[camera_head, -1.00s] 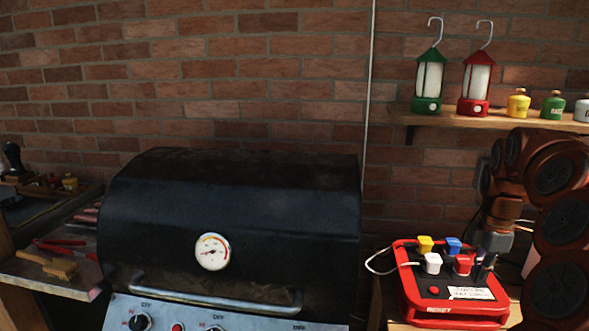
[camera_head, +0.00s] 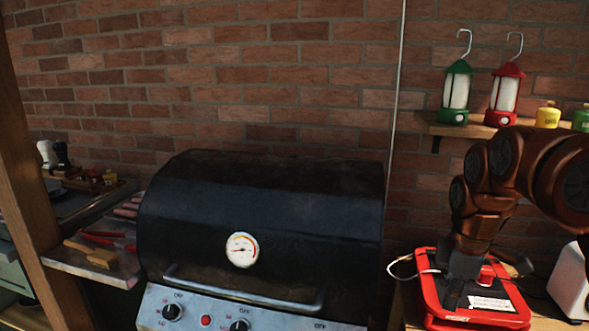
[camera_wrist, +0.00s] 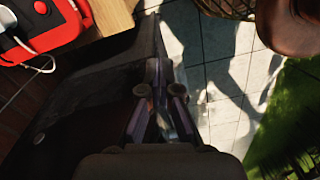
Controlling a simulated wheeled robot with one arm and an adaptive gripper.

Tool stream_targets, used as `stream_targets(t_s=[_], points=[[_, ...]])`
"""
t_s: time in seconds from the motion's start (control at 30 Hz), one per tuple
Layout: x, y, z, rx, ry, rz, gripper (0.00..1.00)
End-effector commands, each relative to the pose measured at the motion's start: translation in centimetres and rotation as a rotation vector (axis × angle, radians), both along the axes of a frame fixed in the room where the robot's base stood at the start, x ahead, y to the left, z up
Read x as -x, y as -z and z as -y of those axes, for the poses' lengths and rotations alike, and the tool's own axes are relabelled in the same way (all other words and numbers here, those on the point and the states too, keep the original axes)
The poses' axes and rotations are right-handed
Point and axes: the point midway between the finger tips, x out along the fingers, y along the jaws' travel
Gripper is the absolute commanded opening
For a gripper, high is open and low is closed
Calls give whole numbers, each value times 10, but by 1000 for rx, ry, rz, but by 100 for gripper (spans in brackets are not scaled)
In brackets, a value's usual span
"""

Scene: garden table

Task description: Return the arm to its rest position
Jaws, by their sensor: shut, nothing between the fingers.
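My arm reaches in from the right in the head view, bent, with my gripper (camera_head: 455,298) pointing down in front of the red box. The wrist view shows the gripper (camera_wrist: 158,65) with its fingers together and nothing between them. The red box (camera_head: 432,312), with a white label, stands on a wooden surface at the lower right; my gripper and arm hide much of its top. In the wrist view a corner of the red box (camera_wrist: 70,18) with a white cable shows at the upper left, apart from the fingers.
A black grill (camera_head: 330,215) with a closed lid fills the middle. A wooden post (camera_head: 30,200) and side shelf (camera_head: 75,262) with tools are left. A wall shelf (camera_head: 470,130) holds green and red lanterns and canisters. Paving (camera_wrist: 225,110) and grass (camera_wrist: 285,130) show below my gripper.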

Motion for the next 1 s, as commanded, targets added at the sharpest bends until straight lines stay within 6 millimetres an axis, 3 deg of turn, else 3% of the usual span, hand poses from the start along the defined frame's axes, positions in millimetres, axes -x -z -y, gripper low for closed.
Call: stream_targets(t_s=[0.1, 0.4, 0.7, 0.83, 1.0], points=[[26, -9, -44, 3, 96, -18, 0], [107, -2, -120, 30, 433, -80, 0], [193, 19, -154, 79, 822, -136, 0], [214, 27, -158, 93, 932, -146, 0], [222, 30, -162, 99, 986, -151, 0]])
